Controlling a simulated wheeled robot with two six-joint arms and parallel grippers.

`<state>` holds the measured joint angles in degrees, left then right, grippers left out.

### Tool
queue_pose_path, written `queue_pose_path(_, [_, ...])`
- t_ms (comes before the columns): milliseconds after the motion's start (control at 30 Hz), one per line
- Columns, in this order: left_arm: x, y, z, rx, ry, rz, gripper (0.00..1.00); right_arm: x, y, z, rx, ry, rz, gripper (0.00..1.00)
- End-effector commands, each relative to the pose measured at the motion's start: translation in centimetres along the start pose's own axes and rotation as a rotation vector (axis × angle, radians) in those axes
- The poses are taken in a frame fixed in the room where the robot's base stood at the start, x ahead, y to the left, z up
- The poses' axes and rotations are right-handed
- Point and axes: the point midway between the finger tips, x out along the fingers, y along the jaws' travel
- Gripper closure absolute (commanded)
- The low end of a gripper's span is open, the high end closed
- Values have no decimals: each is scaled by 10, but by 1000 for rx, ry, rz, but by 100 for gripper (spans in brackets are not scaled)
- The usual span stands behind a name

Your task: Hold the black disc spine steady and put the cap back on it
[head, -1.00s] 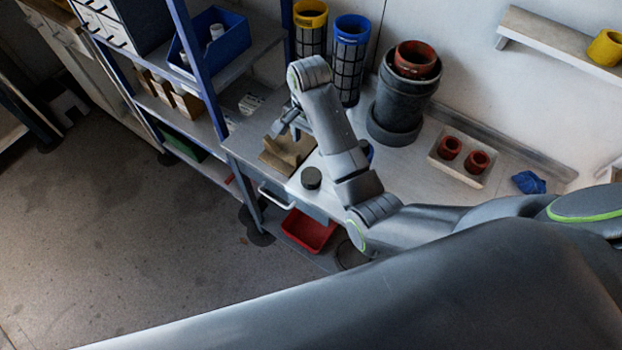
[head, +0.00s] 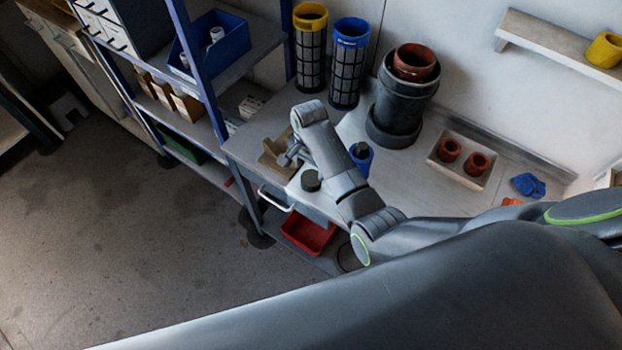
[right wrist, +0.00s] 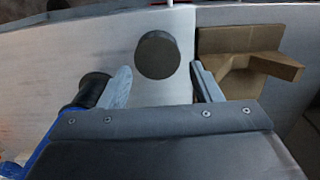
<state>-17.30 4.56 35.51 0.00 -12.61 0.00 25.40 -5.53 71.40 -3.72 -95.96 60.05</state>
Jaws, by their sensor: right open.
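A short dark round piece (head: 311,180), which may be the cap, sits on the bench near its front edge. In the right wrist view this dark disc (right wrist: 158,55) lies just beyond my fingertips, in line with the gap between them. A black-topped piece with a blue body (head: 361,158) stands behind my right forearm; its black end (right wrist: 92,90) shows beside the left finger in the wrist view. I cannot tell which piece is the spine. My right gripper (right wrist: 160,80) is open and empty. My left gripper is not in view.
A brown angled block (right wrist: 245,65) stands right of the right finger in the wrist view. Yellow (head: 310,45) and blue-topped (head: 348,62) mesh cylinders and a grey pot (head: 400,100) stand behind. A tray (head: 462,162) holds red rings. An open red bin (head: 308,232) sits below.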

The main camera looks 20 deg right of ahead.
Motion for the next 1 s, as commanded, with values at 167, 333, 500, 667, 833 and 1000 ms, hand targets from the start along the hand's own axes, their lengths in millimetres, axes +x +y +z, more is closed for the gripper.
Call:
queue_pose_path(167, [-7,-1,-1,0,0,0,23,15,3,0,0,-2,5,42])
queue_pose_path(333, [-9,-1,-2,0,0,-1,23,37,4,0,0,-2,3,42])
queue_pose_path(500, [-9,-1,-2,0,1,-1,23,50,4,0,0,-2,2,42])
queue_pose_path(667, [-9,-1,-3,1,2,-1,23,51,4,-1,0,0,0,42])
queue_pose_path(833, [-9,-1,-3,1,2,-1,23,51,4,-1,0,0,0,42])
queue_pose_path(1000, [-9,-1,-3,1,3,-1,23,51,4,-1,0,0,0,55])
